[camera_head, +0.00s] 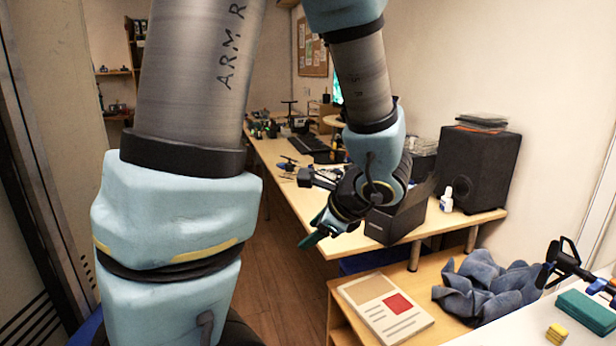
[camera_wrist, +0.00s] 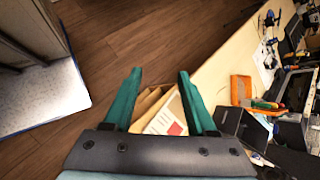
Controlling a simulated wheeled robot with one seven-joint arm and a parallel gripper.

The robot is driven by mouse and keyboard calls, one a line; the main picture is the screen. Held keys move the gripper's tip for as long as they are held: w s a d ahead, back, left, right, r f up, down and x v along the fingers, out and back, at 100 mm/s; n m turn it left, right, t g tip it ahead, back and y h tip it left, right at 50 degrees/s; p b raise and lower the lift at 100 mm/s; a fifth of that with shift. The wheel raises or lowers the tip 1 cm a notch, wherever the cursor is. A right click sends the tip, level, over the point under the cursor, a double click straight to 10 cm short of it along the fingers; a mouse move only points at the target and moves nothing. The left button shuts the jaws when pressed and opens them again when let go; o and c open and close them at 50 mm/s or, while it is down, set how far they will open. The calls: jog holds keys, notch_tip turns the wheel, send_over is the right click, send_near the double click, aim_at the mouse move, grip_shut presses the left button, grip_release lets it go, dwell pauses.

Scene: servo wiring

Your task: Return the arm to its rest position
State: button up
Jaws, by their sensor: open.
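My gripper (camera_wrist: 158,95) has two green fingers spread apart, with nothing between them. In the wrist view it points down past the edge of the wooden desk, over the brown floor. In the head view my gripper (camera_head: 312,236) hangs at the end of my bent arm, near the front left edge of the desk (camera_head: 345,243). My upper arm covers much of the left half of the head view.
A low shelf with a booklet (camera_head: 386,307) and a blue cloth (camera_head: 488,287) stands in front. A black speaker (camera_head: 478,168) and a white bottle (camera_head: 446,199) stand on the desk. An orange item (camera_wrist: 241,90) shows on the desk. Floor (camera_head: 284,285) is clear left of the desk.

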jog(key=s+a+f+n+g+h+p, duration=0.1)
jog(key=s+a+n+g+h, duration=0.2)
jog(key=n, duration=1.7)
jog(key=a+g+h, duration=0.2)
jog(key=a, duration=0.3)
jog(key=shift+s+f, duration=0.2)
jog(key=shift+f, duration=0.15)
